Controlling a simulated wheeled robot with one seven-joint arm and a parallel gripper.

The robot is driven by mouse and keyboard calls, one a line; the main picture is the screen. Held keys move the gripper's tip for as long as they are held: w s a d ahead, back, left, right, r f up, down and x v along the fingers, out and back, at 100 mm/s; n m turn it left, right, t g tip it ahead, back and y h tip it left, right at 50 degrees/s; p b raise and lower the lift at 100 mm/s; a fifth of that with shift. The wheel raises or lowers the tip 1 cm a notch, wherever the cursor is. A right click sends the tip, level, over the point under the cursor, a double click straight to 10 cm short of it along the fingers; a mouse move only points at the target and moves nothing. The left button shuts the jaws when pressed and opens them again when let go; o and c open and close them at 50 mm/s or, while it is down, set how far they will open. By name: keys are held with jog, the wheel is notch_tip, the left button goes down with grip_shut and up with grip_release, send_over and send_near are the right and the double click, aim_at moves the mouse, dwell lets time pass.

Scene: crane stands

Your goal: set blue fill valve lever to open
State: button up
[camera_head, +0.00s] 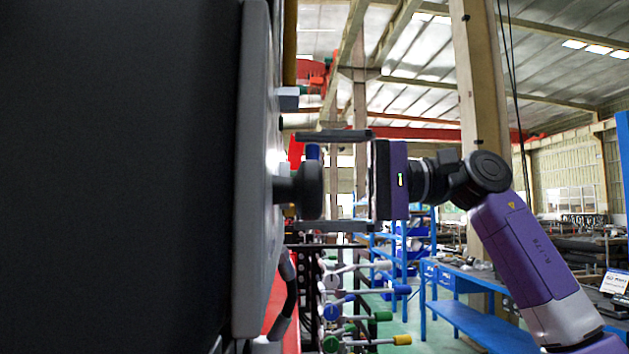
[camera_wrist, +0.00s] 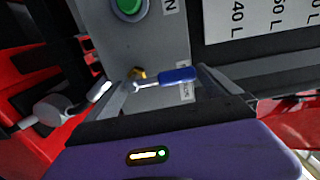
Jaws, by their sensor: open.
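The blue fill valve lever (camera_wrist: 178,76) shows in the wrist view as a blue handle on a thin metal shank. The shank runs left to a brass-coloured fitting (camera_wrist: 138,73) on a grey panel (camera_wrist: 150,40). The handle points right in that view. My gripper (camera_wrist: 165,84) is open, with one finger on each side of the lever; I cannot tell whether either touches it. In the head view my gripper (camera_head: 298,182) points left. A blue piece (camera_head: 313,152) shows between its fingers, partly hidden by a dark knob.
Several coloured valve levers, one with a blue grip (camera_head: 401,289), lie below. A green button (camera_wrist: 128,4) and a volume scale (camera_wrist: 250,18) are on the wrist view's far side.

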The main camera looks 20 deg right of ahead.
jog(key=v, duration=0.7)
jog(key=shift+d, duration=0.3)
